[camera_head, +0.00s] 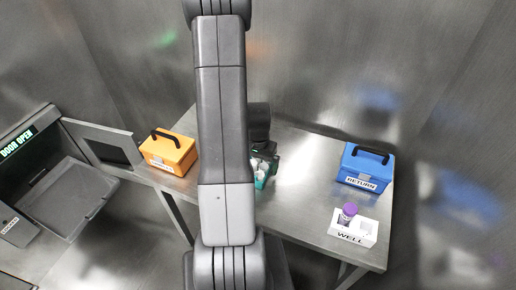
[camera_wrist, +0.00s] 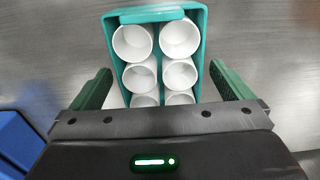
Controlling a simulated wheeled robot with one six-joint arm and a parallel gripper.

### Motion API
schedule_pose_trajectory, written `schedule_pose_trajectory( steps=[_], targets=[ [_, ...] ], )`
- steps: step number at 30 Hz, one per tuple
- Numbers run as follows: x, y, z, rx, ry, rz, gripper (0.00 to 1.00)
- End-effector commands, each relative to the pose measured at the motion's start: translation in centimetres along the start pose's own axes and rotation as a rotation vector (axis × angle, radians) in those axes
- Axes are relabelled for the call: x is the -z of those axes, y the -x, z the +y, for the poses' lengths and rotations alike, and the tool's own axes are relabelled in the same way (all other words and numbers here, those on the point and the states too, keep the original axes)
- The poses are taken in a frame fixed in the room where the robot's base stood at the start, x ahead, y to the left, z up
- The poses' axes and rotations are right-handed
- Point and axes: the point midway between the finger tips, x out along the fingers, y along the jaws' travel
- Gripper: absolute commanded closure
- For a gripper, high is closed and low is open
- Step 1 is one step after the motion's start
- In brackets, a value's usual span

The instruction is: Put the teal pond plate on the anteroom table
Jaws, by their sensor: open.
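The teal plate (camera_wrist: 200,32) is a small teal holder with several white round cups in two columns. In the wrist view it lies between the two green fingers of my gripper (camera_wrist: 165,88), which are open, one on each side with a gap. In the head view the teal plate (camera_head: 261,181) stands on the metal table (camera_head: 300,215), partly hidden behind my arm. My gripper (camera_head: 264,160) is right at it. The lower rows of cups are hidden by the gripper body in the wrist view.
An orange case (camera_head: 168,152) stands at the table's left end. A blue case (camera_head: 365,167) labelled RETURN and a white WELL holder (camera_head: 352,228) with a purple-capped vial (camera_head: 348,212) stand at the right. At far left an open hatch (camera_head: 65,185) shows a DOOR OPEN sign (camera_head: 18,143).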

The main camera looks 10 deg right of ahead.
Motion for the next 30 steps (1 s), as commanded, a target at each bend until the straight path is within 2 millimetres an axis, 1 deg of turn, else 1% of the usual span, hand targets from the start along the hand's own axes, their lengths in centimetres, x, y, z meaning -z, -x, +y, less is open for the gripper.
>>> schedule_pose_trajectory(
  steps=[12,18,21,24,30],
  targets=[
    [0.1,6.5,0.0,0.002,0.0,0.005,0.0],
    [0.1,9.3,0.0,0.002,0.0,0.004,0.0],
    [0.0,10.2,0.0,0.001,0.0,0.003,0.0],
    [0.0,10.7,0.0,0.0,0.0,0.0,0.0],
    [0.0,10.9,0.0,0.0,0.0,0.0,0.0]
  ],
)
